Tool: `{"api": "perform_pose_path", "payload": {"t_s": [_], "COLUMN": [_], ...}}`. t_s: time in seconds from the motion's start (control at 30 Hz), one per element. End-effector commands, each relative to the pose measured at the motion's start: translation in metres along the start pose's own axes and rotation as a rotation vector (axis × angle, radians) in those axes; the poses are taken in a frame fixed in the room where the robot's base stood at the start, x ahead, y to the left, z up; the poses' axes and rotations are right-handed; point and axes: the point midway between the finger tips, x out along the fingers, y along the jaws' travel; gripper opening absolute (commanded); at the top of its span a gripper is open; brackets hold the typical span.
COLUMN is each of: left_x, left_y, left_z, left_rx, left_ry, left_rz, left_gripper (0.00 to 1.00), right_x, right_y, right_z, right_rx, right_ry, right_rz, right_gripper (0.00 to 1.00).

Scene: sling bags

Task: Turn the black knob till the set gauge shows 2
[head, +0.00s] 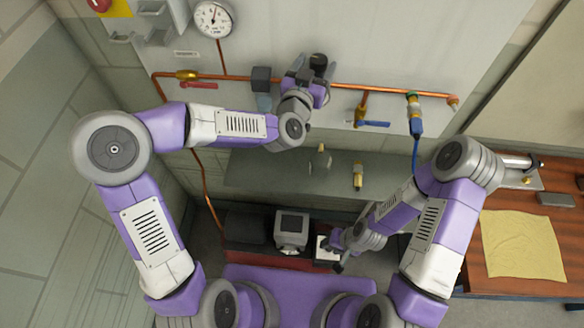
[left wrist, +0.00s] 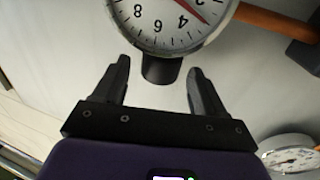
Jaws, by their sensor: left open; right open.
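The set gauge (left wrist: 172,28) is a white dial cut off at the top of the left wrist view, seen upside down. Its red needle points between the numerals 4 and 2. The black knob (left wrist: 161,68) sticks out just beside the gauge's rim. My left gripper (left wrist: 160,88) is open, its fingers spread on either side of the knob, with gaps visible. In the head view, my left gripper (head: 313,72) is at the copper pipe on the wall panel, largely covering the gauge and knob. My right gripper (head: 333,252) is open and low, near the lower shelf.
Another gauge (head: 213,18) is at the panel's upper left. A red lever (head: 200,86), a blue lever (head: 373,124) and a blue hose (head: 415,155) sit along the copper pipe (head: 360,88). A grey shelf (head: 255,170) lies below. A yellow cloth (head: 522,245) lies on the wooden table at right.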

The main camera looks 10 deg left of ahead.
Motion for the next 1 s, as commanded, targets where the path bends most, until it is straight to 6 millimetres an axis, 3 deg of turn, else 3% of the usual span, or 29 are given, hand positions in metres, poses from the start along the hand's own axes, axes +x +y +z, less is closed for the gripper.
{"api": "perform_pose_path", "payload": {"t_s": [0.7, 1.0], "left_x": [0.003, -0.044], "left_y": [-0.012, -0.028], "left_z": [-0.001, 0.001], "left_rx": [-0.006, 0.003], "left_ry": [-0.001, -0.001], "left_rz": [0.353, 0.355], "left_gripper": [0.71, 0.71], "right_x": [-0.042, -0.034], "right_y": [-0.016, -0.013], "right_z": [0.002, 0.002], "right_rx": [0.0, 0.0], "right_ry": [0.0, 0.0], "right_rz": [0.0, 0.0], "right_gripper": [0.43, 0.43]}}
